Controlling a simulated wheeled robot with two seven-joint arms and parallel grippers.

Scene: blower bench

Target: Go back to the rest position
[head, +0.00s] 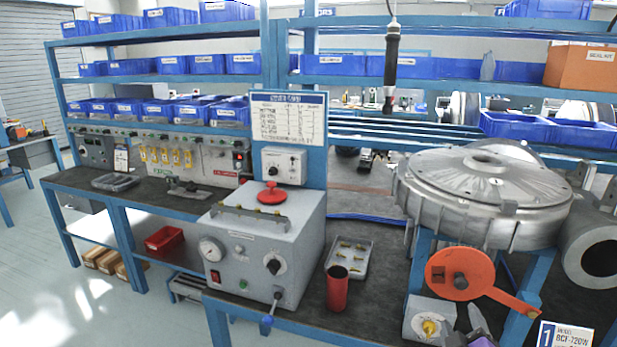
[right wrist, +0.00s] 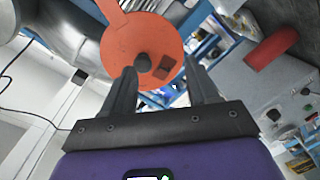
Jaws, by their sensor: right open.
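My right gripper (head: 473,328) shows at the bottom edge of the head view, in front of the bench and below the orange crank disc (head: 460,274). In the right wrist view its two dark fingers (right wrist: 162,78) are spread apart with nothing between them. The orange disc (right wrist: 125,45) with its dark knob lies beyond the fingertips, apart from them as far as I can tell. My left gripper is not in view.
A large silver blower housing (head: 485,195) stands on a blue frame above the disc. A red cup (head: 338,290), a metal tray (head: 349,257) and a grey control box (head: 263,245) stand left of it. A black tool (head: 391,65) hangs overhead. A sign (head: 563,335) stands bottom right.

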